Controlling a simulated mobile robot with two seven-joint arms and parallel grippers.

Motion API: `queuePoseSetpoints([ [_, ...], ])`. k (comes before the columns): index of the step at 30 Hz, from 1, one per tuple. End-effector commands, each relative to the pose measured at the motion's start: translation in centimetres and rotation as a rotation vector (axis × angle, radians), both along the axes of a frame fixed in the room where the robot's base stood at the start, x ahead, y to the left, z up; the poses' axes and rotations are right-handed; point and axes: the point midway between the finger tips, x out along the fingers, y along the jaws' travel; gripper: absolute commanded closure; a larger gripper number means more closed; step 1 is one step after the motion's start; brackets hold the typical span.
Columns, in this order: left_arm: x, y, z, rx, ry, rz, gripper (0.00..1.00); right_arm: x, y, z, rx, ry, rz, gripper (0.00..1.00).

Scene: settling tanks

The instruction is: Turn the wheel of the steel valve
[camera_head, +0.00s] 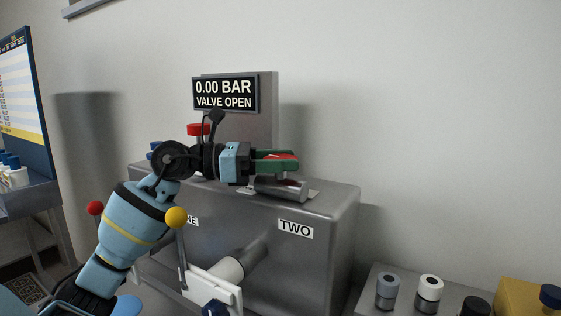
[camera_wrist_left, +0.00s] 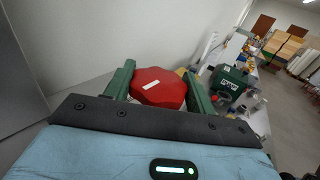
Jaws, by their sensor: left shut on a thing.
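The steel valve (camera_head: 282,188) lies on top of a grey metal cabinet, above the label TWO. Its red wheel (camera_head: 284,156) is mostly hidden by my left gripper in the head view. In the left wrist view the wheel (camera_wrist_left: 158,87) is a red many-sided disc with a white mark, tilted in the picture. My left gripper (camera_head: 291,161) reaches in from the left, with its green fingers on both sides of the wheel, shut on it. A display (camera_head: 225,94) behind reads 0.00 BAR, VALVE OPEN. My right gripper is not in view.
Another red wheel (camera_head: 198,129) stands behind my left wrist. Several capped containers stand on a lower surface at right, beside a yellow box (camera_head: 525,296). A board (camera_head: 22,95) is at far left.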

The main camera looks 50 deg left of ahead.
Motion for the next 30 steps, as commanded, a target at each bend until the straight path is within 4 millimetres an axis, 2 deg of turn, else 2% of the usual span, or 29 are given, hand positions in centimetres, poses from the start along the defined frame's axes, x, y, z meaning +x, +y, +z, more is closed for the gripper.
queuePoseSetpoints([
  [6, 0.01, -0.03, -0.15, 0.002, -0.001, 0.08, 0.68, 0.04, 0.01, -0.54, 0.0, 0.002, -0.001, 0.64],
  [15, 0.0, -0.01, -0.02, -0.002, -0.002, 0.085, 0.68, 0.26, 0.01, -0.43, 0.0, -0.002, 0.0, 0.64],
  [16, 0.0, -0.01, -0.02, -0.001, -0.003, 0.085, 0.41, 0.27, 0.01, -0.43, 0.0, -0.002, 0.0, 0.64],
  [20, 0.0, -0.02, -0.01, -0.001, -0.003, 0.084, 0.24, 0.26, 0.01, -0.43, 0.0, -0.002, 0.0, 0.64],
  [30, -0.11, 0.05, -0.03, -0.001, -0.003, 0.084, 0.23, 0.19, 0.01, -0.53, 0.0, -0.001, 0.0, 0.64],
])
